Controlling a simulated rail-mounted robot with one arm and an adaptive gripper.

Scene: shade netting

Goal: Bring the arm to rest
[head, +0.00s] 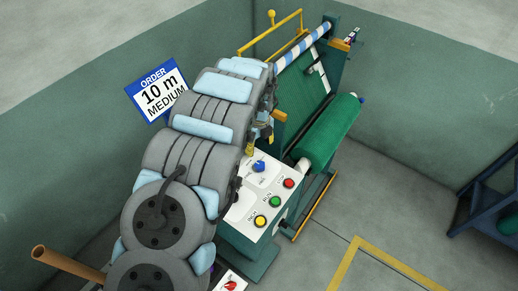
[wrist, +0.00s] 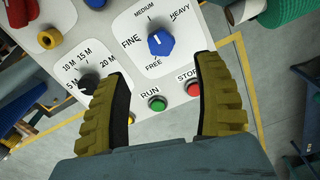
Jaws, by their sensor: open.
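My arm (head: 190,150) rises through the middle of the head view and hides part of the control panel (head: 240,213). My gripper (wrist: 161,70) is open and empty, its two olive fingers spread over the panel in the wrist view. Between and beyond them is the blue knob (wrist: 160,43), ringed by FINE, MEDIUM, HEAVY and FREE. The green RUN button (wrist: 157,104) and red STOP button (wrist: 193,89) show between the fingers. The black length knob (wrist: 89,84) is left of them. In the head view the gripper is mostly hidden behind my arm.
A sign (head: 158,92) reads "ORDER 10 m MEDIUM". Behind the panel stand green netting (head: 300,90), a green roll (head: 330,132) and a yellow rail (head: 270,38). A blue rack (head: 480,195) is at right. Floor between roll and rack is clear, with a yellow line (head: 345,262).

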